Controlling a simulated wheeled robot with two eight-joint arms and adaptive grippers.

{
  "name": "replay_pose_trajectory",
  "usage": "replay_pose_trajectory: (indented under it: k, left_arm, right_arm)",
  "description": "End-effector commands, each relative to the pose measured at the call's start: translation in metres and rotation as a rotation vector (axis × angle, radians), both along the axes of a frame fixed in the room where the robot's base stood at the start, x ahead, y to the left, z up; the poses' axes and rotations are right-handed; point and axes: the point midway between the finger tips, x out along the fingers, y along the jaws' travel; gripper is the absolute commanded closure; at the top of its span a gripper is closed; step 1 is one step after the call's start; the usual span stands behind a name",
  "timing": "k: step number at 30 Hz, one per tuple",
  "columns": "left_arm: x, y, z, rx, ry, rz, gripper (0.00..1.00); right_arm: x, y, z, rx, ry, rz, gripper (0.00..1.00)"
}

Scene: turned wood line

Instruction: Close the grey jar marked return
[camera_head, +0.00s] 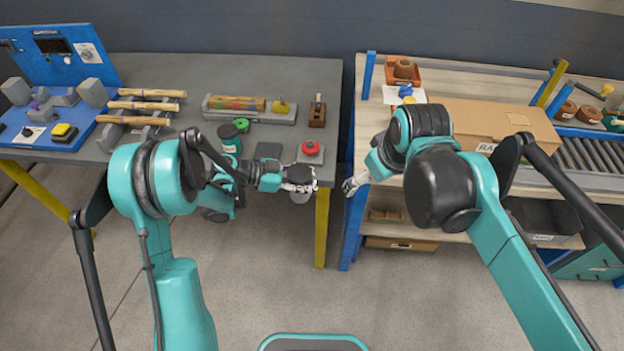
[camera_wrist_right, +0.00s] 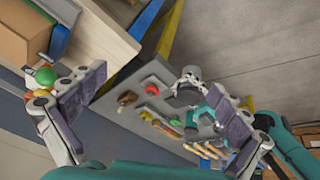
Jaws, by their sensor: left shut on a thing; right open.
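My left gripper (camera_head: 300,187) is shut on a light grey, round jar-like thing (camera_head: 299,197) at the front right corner of the grey table (camera_head: 170,75). Its fingers hide much of it; no mark is readable. A dark round part shows above the fingers, and I cannot tell whether it is a lid or part of the gripper. The left gripper also shows in the right wrist view (camera_wrist_right: 186,92). My right gripper (camera_head: 352,186) is open and empty, at the gap between the tables; its two pads (camera_wrist_right: 158,108) stand wide apart in the right wrist view.
A teal jar with a dark top (camera_head: 229,140), a dark square pad (camera_head: 268,150) and a red knob on a grey base (camera_head: 310,148) stand near the left gripper. The right bench (camera_head: 374,118) carries a cardboard box (camera_head: 490,122). A gap separates the tables.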

Motion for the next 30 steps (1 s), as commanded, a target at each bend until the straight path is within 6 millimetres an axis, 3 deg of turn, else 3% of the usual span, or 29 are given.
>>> replay_pose_trajectory:
  k: [1,6,12,17,30]
  left_arm:
    - [0.0,0.0,0.0,-0.001,0.0,0.0,1.0]
    - [0.0,0.0,0.0,0.0,0.0,0.0,1.0]
    - [0.0,0.0,0.0,0.0,0.0,0.0,1.0]
    - [0.0,0.0,0.0,0.0,0.0,0.0,1.0]
    - [0.002,0.004,0.005,-0.001,-0.001,0.05,1.0]
  right_arm:
    - [-0.015,-0.011,-0.011,0.022,-0.025,-0.066,0.0]
    - [-0.051,-0.037,-0.047,0.107,-0.113,-0.277,0.0]
    - [-0.076,-0.054,-0.077,0.177,-0.181,-0.431,0.0]
    - [-0.082,-0.058,-0.086,0.199,-0.201,-0.475,0.0]
    - [-0.082,-0.058,-0.086,0.201,-0.202,-0.477,0.0]
